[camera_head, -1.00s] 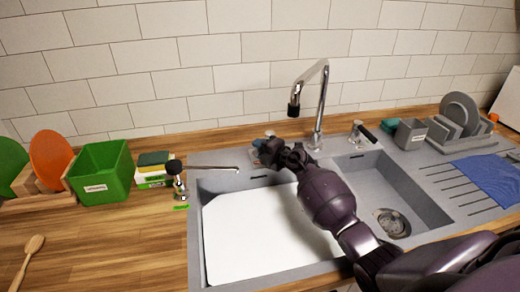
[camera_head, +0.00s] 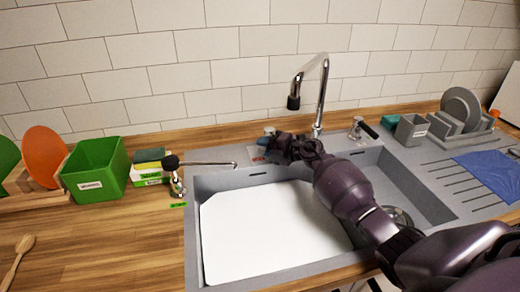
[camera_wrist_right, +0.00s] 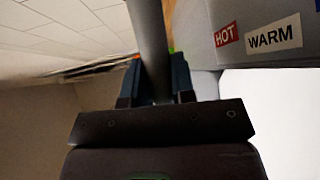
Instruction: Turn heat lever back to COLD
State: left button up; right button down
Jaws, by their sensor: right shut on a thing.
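My right gripper (camera_head: 272,147) is at the back rim of the sink, left of the tall faucet. It is shut on the heat lever, whose metal base (camera_head: 269,130) just shows behind the gripper. In the right wrist view the lever (camera_wrist_right: 150,45) is a grey bar between the two dark fingers (camera_wrist_right: 155,85). A red HOT label (camera_wrist_right: 227,35) and a white WARM label (camera_wrist_right: 274,36) show on the grey surface right of the bar. I do not see a COLD label. Most of the lever is hidden in the head view. My left gripper is not in view.
The tall chrome faucet (camera_head: 320,95) stands right of my gripper, with another black-handled valve (camera_head: 366,129) beyond it. A small chrome tap (camera_head: 175,175) stands left. A white board (camera_head: 260,240) covers the left basin. A green box (camera_head: 97,172) is farther left.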

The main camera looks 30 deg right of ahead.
jog(key=d+n+g+y+b, duration=0.2)
jog(key=n+g+b, duration=0.1)
jog(key=s+d+n+g+y+b, duration=0.1)
jog(key=d+n+g+y+b, duration=0.1)
jog(key=g+b, duration=0.1)
jog(key=s+d+f+n+g+y+b, duration=0.1)
jog(key=n+g+y+b, duration=0.2)
jog(key=b, duration=0.2)
jog(key=shift+d+n, duration=0.3)
jog(key=shift+d, duration=0.1)
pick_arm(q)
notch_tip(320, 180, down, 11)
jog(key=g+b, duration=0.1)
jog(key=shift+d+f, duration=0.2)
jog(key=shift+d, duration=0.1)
pick_arm(e)
jog(key=shift+d+r+n+g, duration=0.15)
jog(key=shift+r+n+g, duration=0.2)
jog(key=shift+g, duration=0.15)
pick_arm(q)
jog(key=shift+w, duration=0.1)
pick_arm(e)
jog(key=shift+r, duration=0.1)
jog(key=c, duration=1)
grip_release()
jog(key=shift+o, duration=0.2)
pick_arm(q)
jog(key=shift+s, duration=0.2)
